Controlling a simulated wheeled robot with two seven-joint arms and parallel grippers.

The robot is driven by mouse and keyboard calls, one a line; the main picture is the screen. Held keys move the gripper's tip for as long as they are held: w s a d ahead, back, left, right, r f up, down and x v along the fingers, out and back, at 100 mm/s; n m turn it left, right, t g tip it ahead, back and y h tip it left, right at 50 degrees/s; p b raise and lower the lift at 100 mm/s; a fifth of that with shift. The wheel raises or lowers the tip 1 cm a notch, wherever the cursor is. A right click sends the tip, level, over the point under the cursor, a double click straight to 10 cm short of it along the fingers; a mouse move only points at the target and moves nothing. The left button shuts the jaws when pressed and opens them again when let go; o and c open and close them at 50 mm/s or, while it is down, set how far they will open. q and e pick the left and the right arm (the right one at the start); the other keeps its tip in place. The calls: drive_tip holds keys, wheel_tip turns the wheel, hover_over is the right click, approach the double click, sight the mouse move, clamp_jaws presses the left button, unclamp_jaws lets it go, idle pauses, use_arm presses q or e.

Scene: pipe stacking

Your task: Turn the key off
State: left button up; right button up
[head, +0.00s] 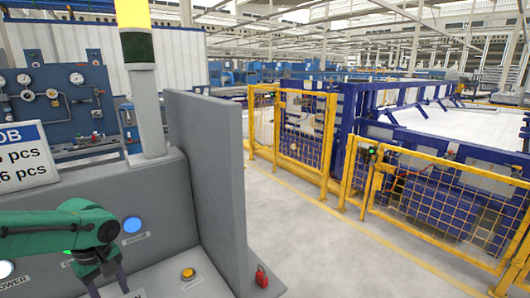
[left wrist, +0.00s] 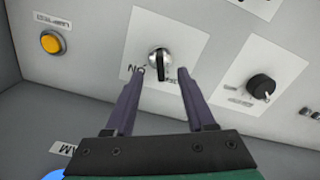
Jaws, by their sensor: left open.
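The key switch (left wrist: 160,60), a silver round with a dark upright handle, sits on a white plate (left wrist: 188,38) in the left wrist view. Letters reading "NO" upside down, so "ON", are beside it, and another label is partly hidden by a finger. My left gripper (left wrist: 159,74) is open, its two purple fingertips on either side of the key. I cannot tell whether they touch it. In the head view my green left arm comes in from the left, its gripper (head: 108,278) pointing down at the panel; the key is hidden there. My right gripper is out of view.
A yellow button (head: 188,273) and a black knob (left wrist: 261,88) flank the key switch. A blue lit button (head: 132,224) is on the upright panel.

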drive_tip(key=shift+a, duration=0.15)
use_arm(q)
drive_tip(key=shift+s, duration=0.1)
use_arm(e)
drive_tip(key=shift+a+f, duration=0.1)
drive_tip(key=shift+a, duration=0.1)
use_arm(q)
drive_tip(key=shift+f+b, duration=1.15)
drive_tip(key=shift+f, duration=0.5)
drive_tip(key=shift+f+b, duration=0.65)
drive_tip(key=shift+f, duration=0.3)
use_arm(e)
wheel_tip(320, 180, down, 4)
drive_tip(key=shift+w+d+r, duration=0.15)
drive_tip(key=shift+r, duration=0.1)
use_arm(q)
drive_tip(key=shift+r, duration=0.15)
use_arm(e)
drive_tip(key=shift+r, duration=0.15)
use_arm(q)
drive_tip(key=shift+c, duration=0.3)
clamp_jaws()
